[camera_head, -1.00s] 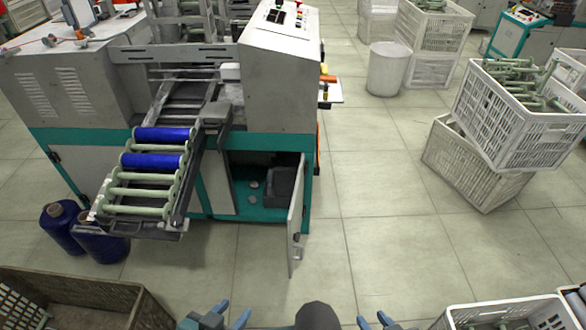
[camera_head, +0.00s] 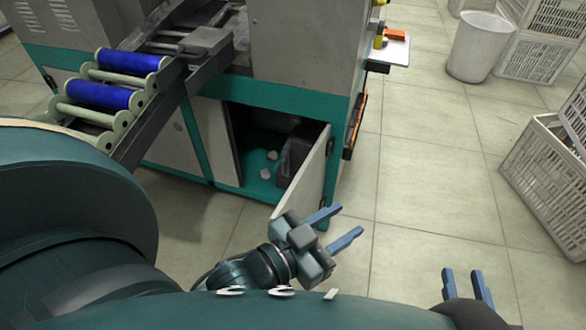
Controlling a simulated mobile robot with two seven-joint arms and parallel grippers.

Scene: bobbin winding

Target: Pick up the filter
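The machine's lower cabinet (camera_head: 232,110) stands open, with its door (camera_head: 314,180) swung out toward me. Inside, on the green floor, sit a dark grey box (camera_head: 297,152) and small pale lumps (camera_head: 265,174). I cannot tell which of these, if any, is the filter. My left gripper (camera_head: 348,220) is open and empty, in front of the cabinet and just right of the door's lower end, its blue fingers pointing right. My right gripper (camera_head: 462,272) is open and empty over the floor at the lower right, fingers pointing up the picture.
A roller rack with blue bobbins (camera_head: 133,61) slopes down at the left of the machine. A white bin (camera_head: 480,48) and stacked white crates (camera_head: 545,60) stand at the upper right. Bare tiled floor lies right of the cabinet. My own arm hides the lower left.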

